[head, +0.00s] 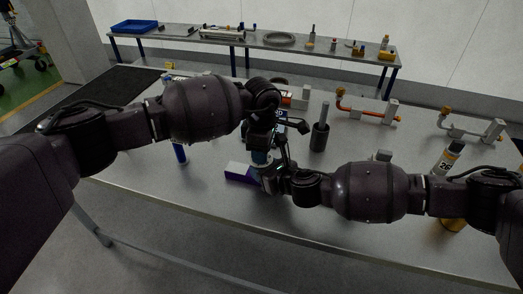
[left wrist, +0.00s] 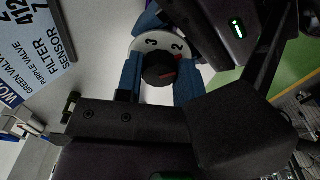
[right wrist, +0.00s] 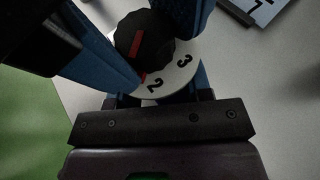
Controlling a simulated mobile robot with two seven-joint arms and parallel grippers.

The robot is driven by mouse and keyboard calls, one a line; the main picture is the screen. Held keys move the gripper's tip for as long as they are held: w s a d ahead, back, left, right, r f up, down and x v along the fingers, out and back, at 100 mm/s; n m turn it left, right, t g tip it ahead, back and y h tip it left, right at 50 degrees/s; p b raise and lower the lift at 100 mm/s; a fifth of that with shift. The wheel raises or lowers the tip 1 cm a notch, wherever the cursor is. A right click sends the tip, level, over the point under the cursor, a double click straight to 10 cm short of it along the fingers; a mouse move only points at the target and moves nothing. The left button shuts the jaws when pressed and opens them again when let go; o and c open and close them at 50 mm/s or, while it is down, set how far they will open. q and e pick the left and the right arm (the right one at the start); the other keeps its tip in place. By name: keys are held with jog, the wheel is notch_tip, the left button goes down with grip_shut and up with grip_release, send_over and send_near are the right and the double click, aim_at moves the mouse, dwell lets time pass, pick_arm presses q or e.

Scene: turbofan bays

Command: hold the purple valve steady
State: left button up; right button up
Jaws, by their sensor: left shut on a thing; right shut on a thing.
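The valve shows in the left wrist view as a white numbered dial (left wrist: 150,41) with a black knob (left wrist: 160,69) bearing a red mark. The dial also shows in the right wrist view (right wrist: 170,83). My left gripper (left wrist: 159,78) has its blue fingers around the knob. My right gripper (right wrist: 158,75) is shut on the valve body under the dial. The body is mostly hidden by fingers. In the head view my left gripper (head: 261,140) comes from above and my right gripper (head: 266,172) from the right, close together, hiding the valve.
A white and purple piece (head: 240,173) lies beside the grippers; I cannot tell what it is. A printed card (left wrist: 30,45) lists parts.

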pick_arm(q)
jog(key=shift+n, duration=0.3)
jog(key=o, duration=0.9)
jog(key=shift+o, duration=0.2)
